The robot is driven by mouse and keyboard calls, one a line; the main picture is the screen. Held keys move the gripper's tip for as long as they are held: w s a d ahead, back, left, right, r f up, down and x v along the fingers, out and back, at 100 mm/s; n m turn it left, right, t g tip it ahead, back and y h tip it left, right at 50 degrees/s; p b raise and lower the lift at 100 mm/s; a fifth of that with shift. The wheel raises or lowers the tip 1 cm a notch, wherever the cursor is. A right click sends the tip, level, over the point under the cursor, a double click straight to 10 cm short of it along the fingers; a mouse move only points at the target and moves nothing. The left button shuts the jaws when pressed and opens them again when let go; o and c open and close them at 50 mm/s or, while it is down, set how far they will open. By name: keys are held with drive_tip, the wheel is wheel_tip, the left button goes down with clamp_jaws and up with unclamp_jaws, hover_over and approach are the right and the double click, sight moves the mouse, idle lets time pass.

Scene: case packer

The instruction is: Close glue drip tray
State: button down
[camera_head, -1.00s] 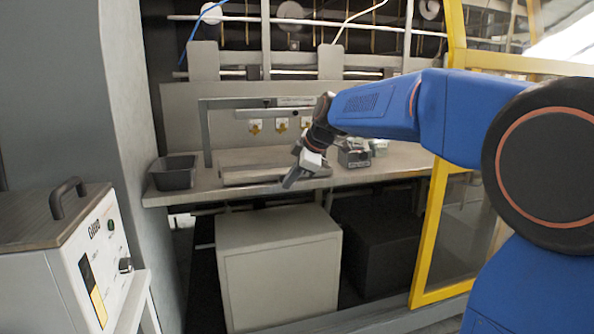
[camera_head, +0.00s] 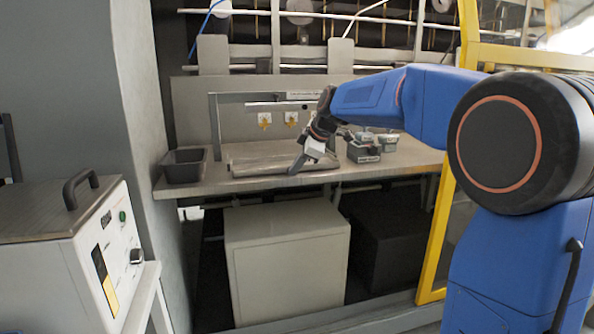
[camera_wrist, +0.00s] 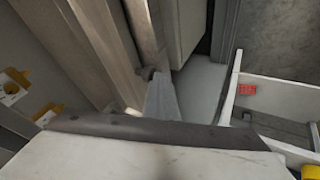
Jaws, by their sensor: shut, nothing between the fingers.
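A flat grey metal tray-like piece (camera_head: 262,160) lies on the bench under a grey frame; I take it for the glue drip tray, but cannot tell for sure. My gripper (camera_head: 296,168) points down and left at its right front part, close to the bench top, shut and empty. Whether the fingers touch the piece cannot be told. In the wrist view, the grey fingers (camera_wrist: 162,100) extend from the pale gripper body beside long metal bars, and hide what lies directly beneath.
A black open bin (camera_head: 184,168) stands at the bench's left end. Small dark grey devices (camera_head: 364,150) stand right of my gripper. A yellow door frame (camera_head: 440,235) is on the right. A beige cabinet (camera_head: 287,262) is under the bench; a control box (camera_head: 75,225) is at front left.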

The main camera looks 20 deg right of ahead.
approach(286, 164)
drive_tip(key=a+f, duration=0.1)
drive_tip(key=s+a+f, duration=0.1)
drive_tip(key=a+f, duration=0.1)
drive_tip(key=f, duration=0.1)
drive_tip(key=shift+s+a+f, duration=0.15)
drive_tip(key=shift+s, duration=0.25)
drive_tip(key=shift+w, duration=0.1)
